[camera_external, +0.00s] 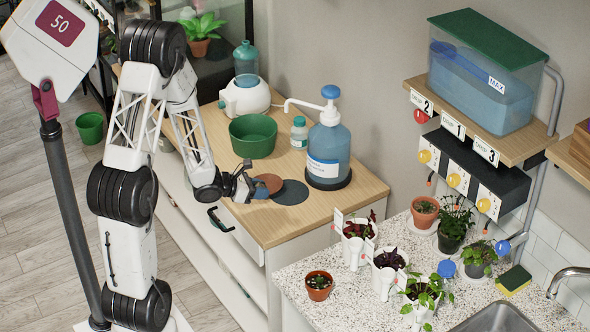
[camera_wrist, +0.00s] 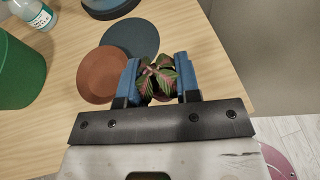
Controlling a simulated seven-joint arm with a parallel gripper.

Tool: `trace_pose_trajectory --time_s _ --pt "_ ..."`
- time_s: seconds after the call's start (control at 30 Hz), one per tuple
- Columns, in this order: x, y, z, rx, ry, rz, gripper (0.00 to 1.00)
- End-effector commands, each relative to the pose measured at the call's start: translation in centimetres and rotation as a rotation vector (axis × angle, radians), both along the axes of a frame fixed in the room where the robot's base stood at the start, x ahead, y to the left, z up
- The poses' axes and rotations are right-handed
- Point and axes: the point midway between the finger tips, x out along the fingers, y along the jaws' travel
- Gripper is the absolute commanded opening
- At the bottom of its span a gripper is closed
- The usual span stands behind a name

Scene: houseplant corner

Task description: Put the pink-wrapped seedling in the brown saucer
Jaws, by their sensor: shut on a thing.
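In the wrist view, a small seedling (camera_wrist: 156,70) with dark green and pink-red leaves sits between the blue fingers of my gripper (camera_wrist: 157,78), which is shut on it. Its leaves hide most of its base, so a pink wrap cannot be made out. The brown saucer (camera_wrist: 97,78) lies on the wooden top just left of the left finger; its bare middle shows. In the external view, my gripper (camera_external: 247,188) is low at the counter's front edge, just left of the brown saucer (camera_external: 271,182). The seedling is not clear there. I cannot tell its height above the wood.
A dark grey disc (camera_external: 292,193) lies beside the saucer. Behind stand a blue pump bottle (camera_external: 329,150), a small bottle (camera_external: 298,133) and a green bowl (camera_external: 253,137). Several potted plants stand on the speckled counter (camera_external: 290,274) at right. Bare wood lies in front of the disc.

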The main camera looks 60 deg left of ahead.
Motion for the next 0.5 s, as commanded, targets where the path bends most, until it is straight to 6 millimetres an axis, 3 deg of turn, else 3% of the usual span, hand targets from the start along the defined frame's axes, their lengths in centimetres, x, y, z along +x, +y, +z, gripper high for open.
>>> trace_pose_trajectory --time_s 0.2,0.5 --pt "4.6 5.5 1.8 0.003 -0.002 0.041 0.08" --pt "7.8 9.7 3.3 0.002 -0.003 0.075 0.08"
